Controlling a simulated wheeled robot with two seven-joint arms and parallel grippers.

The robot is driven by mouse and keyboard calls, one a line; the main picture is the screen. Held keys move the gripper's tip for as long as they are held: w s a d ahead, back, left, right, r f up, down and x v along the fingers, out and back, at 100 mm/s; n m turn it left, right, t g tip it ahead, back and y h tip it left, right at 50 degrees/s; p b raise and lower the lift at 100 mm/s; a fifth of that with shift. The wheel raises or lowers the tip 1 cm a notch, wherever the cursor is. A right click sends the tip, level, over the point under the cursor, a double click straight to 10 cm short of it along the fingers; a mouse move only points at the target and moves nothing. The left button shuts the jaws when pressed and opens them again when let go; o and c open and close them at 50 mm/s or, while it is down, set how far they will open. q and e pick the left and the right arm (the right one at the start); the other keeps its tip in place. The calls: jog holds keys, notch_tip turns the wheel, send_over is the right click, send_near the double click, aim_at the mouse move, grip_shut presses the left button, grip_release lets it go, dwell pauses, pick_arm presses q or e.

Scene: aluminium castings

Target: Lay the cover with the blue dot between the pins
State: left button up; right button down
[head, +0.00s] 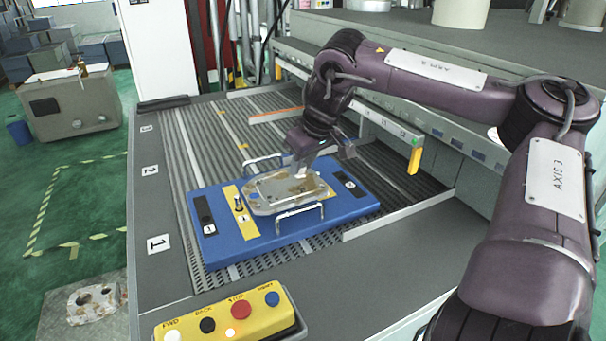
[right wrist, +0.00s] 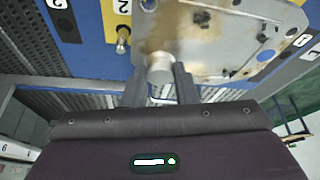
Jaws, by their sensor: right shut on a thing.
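The cover (head: 273,197) is a grey, brown-stained flat casting over the blue board (head: 210,246). In the right wrist view a small blue dot (right wrist: 266,55) shows on the cover (right wrist: 218,55). My right gripper (head: 302,172) is shut on the cover's round knob, which shows between the fingers (right wrist: 160,80) in the wrist view. A metal pin (head: 238,203) stands on the yellow strip (head: 246,223), just left of the cover; it also shows in the wrist view (right wrist: 122,38). I cannot tell whether the cover touches the board. A second pin is not clearly visible. My left gripper is not in view.
White wire handles (head: 299,216) rise at the board's near and far sides. The board rests on a ribbed roller bed (head: 200,150). A yellow button box (head: 228,318) stands at the front. Another casting (head: 95,300) lies at lower left.

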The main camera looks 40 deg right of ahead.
aim_at(304, 175)
jog(key=shift+f+p, duration=0.35)
jog(key=shift+f, duration=1.6)
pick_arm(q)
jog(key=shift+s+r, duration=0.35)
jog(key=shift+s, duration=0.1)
pick_arm(e)
jog(key=c, duration=1.1)
grip_release()
jog(key=shift+s, duration=0.1)
jog(key=shift+c, duration=0.2)
jog(key=b+v, duration=0.1)
jog(key=v, duration=0.9)
jog(key=shift+s+r, duration=0.1)
jog(key=shift+r, duration=0.1)
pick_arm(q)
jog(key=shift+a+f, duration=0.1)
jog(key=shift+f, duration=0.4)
pick_arm(e)
jog(key=shift+v, duration=0.75)
